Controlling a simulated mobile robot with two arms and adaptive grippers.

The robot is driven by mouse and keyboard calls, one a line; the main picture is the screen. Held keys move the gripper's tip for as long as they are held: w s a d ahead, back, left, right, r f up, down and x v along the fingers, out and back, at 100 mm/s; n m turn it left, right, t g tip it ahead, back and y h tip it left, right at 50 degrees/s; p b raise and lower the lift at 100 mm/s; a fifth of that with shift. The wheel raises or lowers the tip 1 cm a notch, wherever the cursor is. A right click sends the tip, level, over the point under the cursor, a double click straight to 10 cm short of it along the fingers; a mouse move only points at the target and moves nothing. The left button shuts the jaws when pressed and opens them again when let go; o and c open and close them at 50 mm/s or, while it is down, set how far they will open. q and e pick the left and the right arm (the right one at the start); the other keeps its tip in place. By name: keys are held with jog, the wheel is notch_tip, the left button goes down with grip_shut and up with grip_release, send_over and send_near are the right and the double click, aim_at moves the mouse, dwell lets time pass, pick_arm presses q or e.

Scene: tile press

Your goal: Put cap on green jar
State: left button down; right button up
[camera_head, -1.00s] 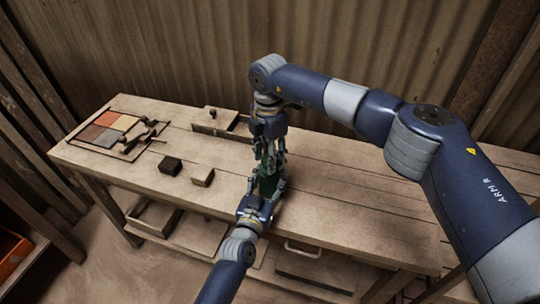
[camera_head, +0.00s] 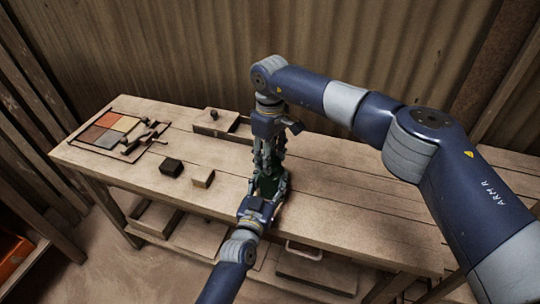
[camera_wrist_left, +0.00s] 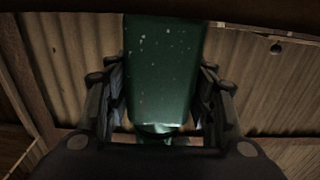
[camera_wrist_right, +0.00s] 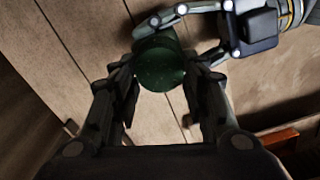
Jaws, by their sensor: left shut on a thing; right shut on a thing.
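The green jar (camera_head: 266,187) is upright at the workbench, partly hidden by my grippers. My left gripper (camera_head: 270,181) is shut on its body from the near side; the speckled green wall (camera_wrist_left: 160,70) fills the space between the fingers in the left wrist view. My right gripper (camera_head: 267,166) points down from above, directly over the jar. In the right wrist view, its fingers (camera_wrist_right: 163,88) are shut on a dark green round cap (camera_wrist_right: 162,76) in line with the jar (camera_wrist_right: 153,44). I cannot tell whether the cap is fully seated.
A tray with coloured tiles (camera_head: 118,122) and dark tools lies at the bench's left end. A dark block (camera_head: 171,167) and a light wooden block (camera_head: 203,177) sit left of the grippers. A wooden box (camera_head: 215,121) stands behind. The bench right of the jar is clear.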

jog(key=o, duration=0.6)
jog(key=shift+o, duration=0.2)
jog(key=shift+r, duration=0.1)
jog(key=shift+r, duration=2.15)
jog(key=shift+c, duration=0.3)
